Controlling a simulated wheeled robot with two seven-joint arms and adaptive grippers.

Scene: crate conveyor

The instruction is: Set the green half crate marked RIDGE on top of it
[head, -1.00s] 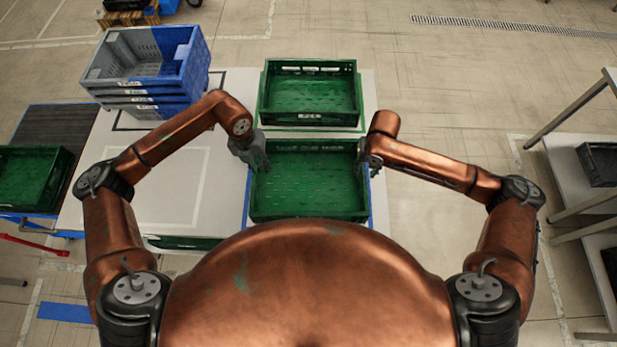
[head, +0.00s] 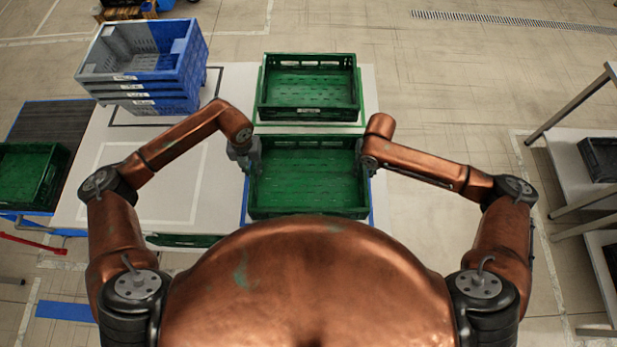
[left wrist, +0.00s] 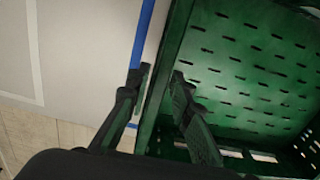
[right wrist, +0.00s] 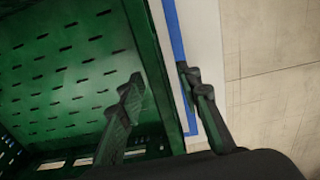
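A near green crate (head: 310,212) stands on the white table inside a blue outline, close to my body. A far green crate (head: 310,116) stands just beyond it inside a green outline, with a small white label too small to read. My left gripper (head: 246,156) is at the near crate's left wall; in the left wrist view its open fingers (left wrist: 160,78) straddle that wall (left wrist: 160,105). My right gripper (head: 367,160) is at the right wall; in the right wrist view its open fingers (right wrist: 160,80) straddle that wall (right wrist: 152,60). I cannot read RIDGE on either crate.
A stack of grey and blue crates (head: 150,88) stands at the table's back left. Another green crate (head: 28,175) lies further left by a dark belt (head: 60,125). Shelves (head: 585,165) stand at the right.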

